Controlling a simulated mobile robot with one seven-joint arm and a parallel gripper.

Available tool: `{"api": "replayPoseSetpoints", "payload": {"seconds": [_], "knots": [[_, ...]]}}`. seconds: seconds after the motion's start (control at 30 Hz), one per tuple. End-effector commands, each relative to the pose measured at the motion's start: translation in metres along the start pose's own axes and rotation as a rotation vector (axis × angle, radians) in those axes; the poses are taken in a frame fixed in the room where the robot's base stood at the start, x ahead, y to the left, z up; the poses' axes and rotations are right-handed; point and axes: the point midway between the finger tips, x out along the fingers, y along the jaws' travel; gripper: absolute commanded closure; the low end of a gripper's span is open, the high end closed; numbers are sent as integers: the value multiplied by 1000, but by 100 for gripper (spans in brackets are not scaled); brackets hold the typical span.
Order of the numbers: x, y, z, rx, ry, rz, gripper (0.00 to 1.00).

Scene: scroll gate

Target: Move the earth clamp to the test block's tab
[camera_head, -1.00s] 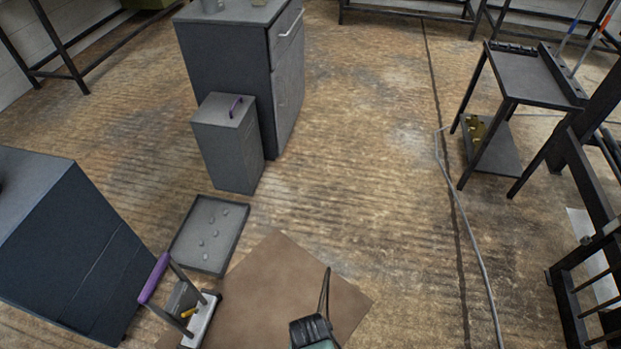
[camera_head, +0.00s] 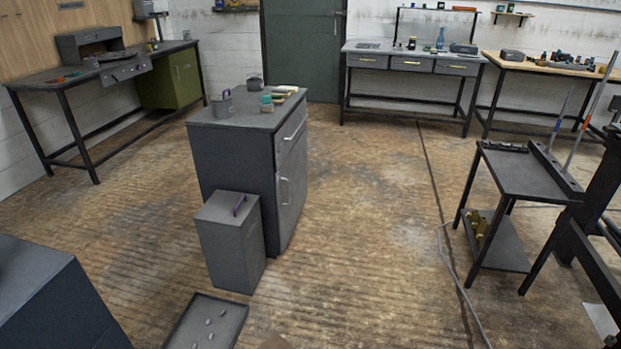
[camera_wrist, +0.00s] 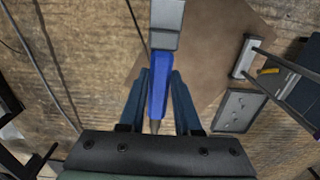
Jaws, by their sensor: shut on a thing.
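My gripper (camera_wrist: 162,74) shows only in the wrist view, with its two dark blue fingers on either side of a blue grip. The fingers are shut on this grip, which belongs to a blue and grey piece that looks like the earth clamp (camera_wrist: 164,40). Its grey end points to the top of the picture, above the floor and the edge of a brown mat (camera_wrist: 212,50). A grey base with uprights and a yellow part (camera_wrist: 246,58) stands at the mat's right side. I cannot tell which thing is the test block, and I see no clear tab.
A shallow tray (camera_head: 207,322) with several small pieces lies on the floor, below a grey box (camera_head: 230,245) and a cabinet (camera_head: 240,165). A low table (camera_head: 520,178) stands right. A cable (camera_head: 455,270) runs along the floor. The middle floor is open.

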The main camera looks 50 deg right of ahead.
Motion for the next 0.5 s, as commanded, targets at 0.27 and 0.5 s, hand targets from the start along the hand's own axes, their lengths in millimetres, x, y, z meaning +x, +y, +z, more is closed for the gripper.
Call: {"api": "replayPoseSetpoints", "payload": {"seconds": [0.27,0.5], "knots": [[-1,0,8,-1,1,0,100],[-1,0,15,-1,0,0,100]]}}
